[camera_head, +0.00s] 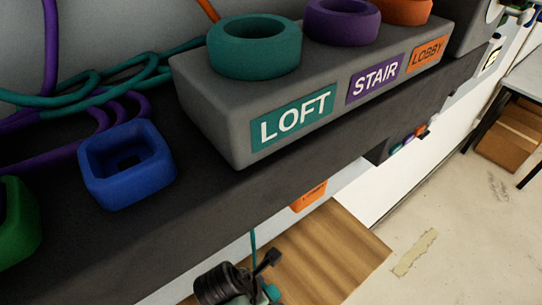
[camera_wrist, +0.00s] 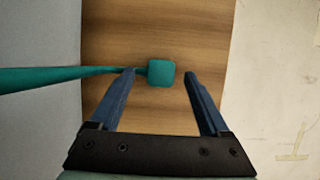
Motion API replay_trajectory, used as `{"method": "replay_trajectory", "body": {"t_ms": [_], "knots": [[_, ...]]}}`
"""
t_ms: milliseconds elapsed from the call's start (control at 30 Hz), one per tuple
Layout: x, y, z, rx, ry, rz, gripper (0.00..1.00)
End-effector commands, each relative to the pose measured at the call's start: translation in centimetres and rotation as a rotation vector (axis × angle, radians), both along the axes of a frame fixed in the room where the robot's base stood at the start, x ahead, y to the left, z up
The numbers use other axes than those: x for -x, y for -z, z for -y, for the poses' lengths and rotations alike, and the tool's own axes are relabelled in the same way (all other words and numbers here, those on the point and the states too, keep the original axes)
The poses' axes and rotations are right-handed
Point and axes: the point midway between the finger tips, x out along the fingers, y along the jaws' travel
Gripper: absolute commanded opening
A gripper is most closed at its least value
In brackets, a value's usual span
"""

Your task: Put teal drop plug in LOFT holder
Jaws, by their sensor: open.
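The teal drop plug (camera_wrist: 161,73) is a small rounded block on a teal cord (camera_wrist: 55,77) that runs off to the left. In the wrist view it appears between the tips of my gripper (camera_wrist: 160,82), with gaps on both sides; its depth relative to the tips is unclear. My gripper is open and not closed on it. In the head view my gripper (camera_head: 268,272) is low in the picture, with a bit of teal beside it, below the dark shelf. The LOFT holder (camera_head: 254,45) is a teal ring on the grey block, above the LOFT label (camera_head: 292,117). It looks empty.
Purple STAIR (camera_head: 342,22) and orange LOBBY (camera_head: 404,10) rings stand to its right. A blue square socket (camera_head: 127,165) and a green one (camera_head: 17,222) sit on the dark shelf (camera_head: 70,240). Cords lie behind them. A wooden surface (camera_head: 325,245) is below.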

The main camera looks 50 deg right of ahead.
Motion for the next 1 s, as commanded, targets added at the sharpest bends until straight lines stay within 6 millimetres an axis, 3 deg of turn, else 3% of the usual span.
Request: {"method": "replay_trajectory", "body": {"t_ms": [200,467,900,1000], "knots": [[0.4,2.3,1.0,0.0,0.002,0.0,0.8],[0.4,2.6,1.1,0.0,0.001,0.001,0.8],[0.4,2.6,1.1,0.0,0.001,0.001,0.03],[0.3,2.5,1.1,0.0,0.001,0.001,0.0]]}}
